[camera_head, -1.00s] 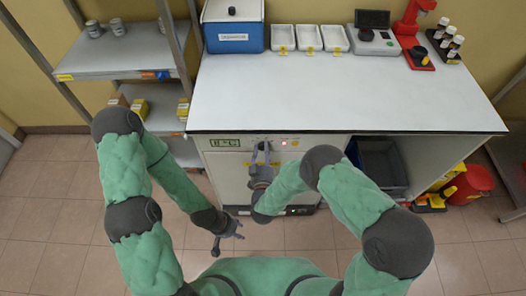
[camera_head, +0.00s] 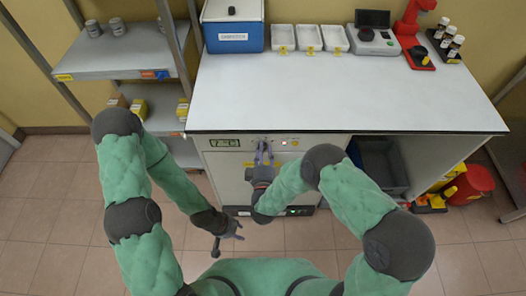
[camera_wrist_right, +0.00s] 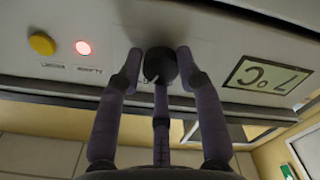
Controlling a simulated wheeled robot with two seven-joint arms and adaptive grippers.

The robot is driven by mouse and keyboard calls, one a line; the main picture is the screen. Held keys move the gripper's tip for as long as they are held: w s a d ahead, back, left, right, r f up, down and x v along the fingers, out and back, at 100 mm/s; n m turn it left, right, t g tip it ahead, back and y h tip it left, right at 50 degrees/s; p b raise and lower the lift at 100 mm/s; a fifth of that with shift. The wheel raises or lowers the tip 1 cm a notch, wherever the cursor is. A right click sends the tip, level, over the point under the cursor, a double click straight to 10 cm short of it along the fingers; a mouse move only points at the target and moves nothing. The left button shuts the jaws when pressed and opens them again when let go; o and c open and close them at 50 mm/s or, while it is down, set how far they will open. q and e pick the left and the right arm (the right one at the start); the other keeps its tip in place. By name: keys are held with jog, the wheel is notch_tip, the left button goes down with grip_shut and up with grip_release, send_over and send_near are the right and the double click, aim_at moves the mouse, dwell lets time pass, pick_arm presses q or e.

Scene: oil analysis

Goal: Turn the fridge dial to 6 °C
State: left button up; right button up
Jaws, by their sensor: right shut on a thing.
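The fridge (camera_head: 230,170) is a white unit under the bench. Its small display (camera_head: 224,142) reads 7 °C; it also shows in the right wrist view (camera_wrist_right: 268,76), turned upside down. The dark round dial (camera_wrist_right: 160,66) sits on the front panel, between the display and a lit red lamp. My right gripper (camera_head: 264,147) is at the panel, with its fingers around the dial; in the right wrist view its fingertips (camera_wrist_right: 158,68) touch or nearly touch the dial's sides. My left gripper (camera_head: 228,240) hangs low, away from the fridge, and its fingers look spread and empty.
A red lamp (camera_wrist_right: 83,48) and a yellow button (camera_wrist_right: 42,44) are beside the dial. The bench top (camera_head: 340,95) is mostly clear, with a blue box (camera_head: 233,36), white trays (camera_head: 308,38) and instruments at the back. A shelf (camera_head: 120,55) stands at the left.

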jog(key=shift+s+f, duration=0.15)
jog(key=shift+f, duration=0.05)
dwell(0.4)
jog(key=o, duration=1.2)
jog(key=shift+c, duration=0.2)
jog(key=shift+r, duration=0.1)
jog(key=s, duration=0.7)
jog(key=shift+s, duration=0.2)
